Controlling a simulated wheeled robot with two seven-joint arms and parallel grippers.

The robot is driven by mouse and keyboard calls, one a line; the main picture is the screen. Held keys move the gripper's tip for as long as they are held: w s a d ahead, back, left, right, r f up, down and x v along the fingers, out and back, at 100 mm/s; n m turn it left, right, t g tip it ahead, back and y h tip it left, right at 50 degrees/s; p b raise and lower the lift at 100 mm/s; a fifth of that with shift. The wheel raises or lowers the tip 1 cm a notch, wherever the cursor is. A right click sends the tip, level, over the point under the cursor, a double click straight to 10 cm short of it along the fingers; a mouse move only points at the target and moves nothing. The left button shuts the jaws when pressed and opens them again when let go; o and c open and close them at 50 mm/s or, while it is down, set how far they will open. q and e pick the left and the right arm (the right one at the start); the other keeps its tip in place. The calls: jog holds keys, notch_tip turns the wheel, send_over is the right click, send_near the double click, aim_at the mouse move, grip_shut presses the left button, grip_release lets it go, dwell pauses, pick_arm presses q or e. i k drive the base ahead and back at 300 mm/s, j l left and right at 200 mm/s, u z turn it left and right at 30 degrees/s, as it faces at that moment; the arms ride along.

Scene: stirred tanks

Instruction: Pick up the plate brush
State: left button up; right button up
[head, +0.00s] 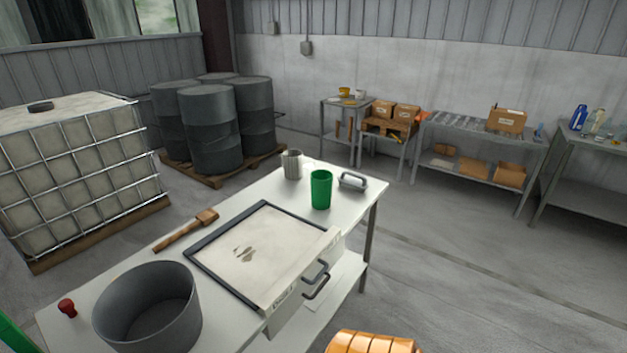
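A wooden tool with a long handle and a block-shaped head (187,230) lies along the left edge of the white table (235,187), left of a framed flat panel. A small grey block with a loop handle (353,181) sits near the table's far right corner, beside the green cup. I cannot tell for certain which of these two is the plate brush, as bristles are not clear on either. Neither of my grippers shows in the head view. Nothing is seen touching either tool.
A dark round tub (148,308), a red knob-like object (67,308), the dark-framed panel (258,252), a green cup (321,189) and a ribbed metal cup (292,164) share the table. Drums (210,130) stand behind.

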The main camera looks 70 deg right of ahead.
aim_at(343, 179)
jog(key=z, duration=2.5)
